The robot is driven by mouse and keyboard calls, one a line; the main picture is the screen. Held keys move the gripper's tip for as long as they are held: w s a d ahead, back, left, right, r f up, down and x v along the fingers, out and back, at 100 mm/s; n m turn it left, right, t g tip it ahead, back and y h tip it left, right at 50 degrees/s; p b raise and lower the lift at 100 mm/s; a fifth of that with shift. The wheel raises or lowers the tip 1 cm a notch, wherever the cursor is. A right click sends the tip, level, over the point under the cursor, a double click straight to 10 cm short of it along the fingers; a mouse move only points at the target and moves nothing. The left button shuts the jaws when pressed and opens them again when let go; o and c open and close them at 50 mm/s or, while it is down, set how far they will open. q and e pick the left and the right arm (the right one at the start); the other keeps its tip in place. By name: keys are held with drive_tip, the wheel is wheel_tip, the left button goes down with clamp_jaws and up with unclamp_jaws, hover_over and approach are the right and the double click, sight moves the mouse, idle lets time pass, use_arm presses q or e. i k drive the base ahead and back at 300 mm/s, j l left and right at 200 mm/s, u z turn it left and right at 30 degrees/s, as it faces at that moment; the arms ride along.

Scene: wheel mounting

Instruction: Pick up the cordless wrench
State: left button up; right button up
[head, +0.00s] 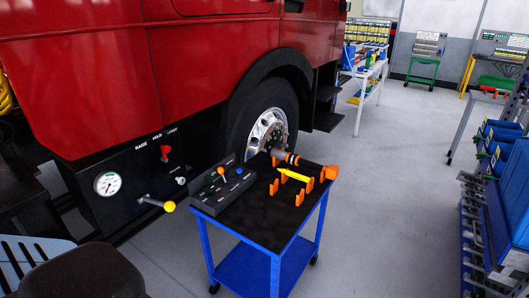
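The cordless wrench (287,157) appears to be the dark tool with orange parts at the far side of the cart's black top, close to the truck wheel. An orange piece (329,173) at the cart's right corner may belong to it; I cannot tell if they join. A yellow bar (294,175) rests across orange upright holders (299,198) in front of it. The tool stands on the blue cart (283,250). Neither of my grippers can be made out in the head view, and nothing is seen holding the tool.
A control box (222,187) with a lever sits on the cart's left part. The red truck (190,80) and its wheel (268,130) stand close behind. A blue-bin rack (505,185) is at right. Grey floor (390,200) is clear between cart and rack.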

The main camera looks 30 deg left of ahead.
sight(332, 171)
drive_tip(key=i+u, duration=0.2)
drive_tip(key=u, duration=0.2)
drive_tip(key=i+l+u, duration=0.1)
drive_tip(key=u, duration=0.35)
drive_tip(key=i+l+u, duration=0.35)
drive_tip(key=i+l, duration=0.7)
drive_tip(key=l, duration=0.15)
drive_tip(key=i+l, duration=0.3)
drive_tip(key=l, duration=0.2)
drive_tip(key=j+u, duration=0.05)
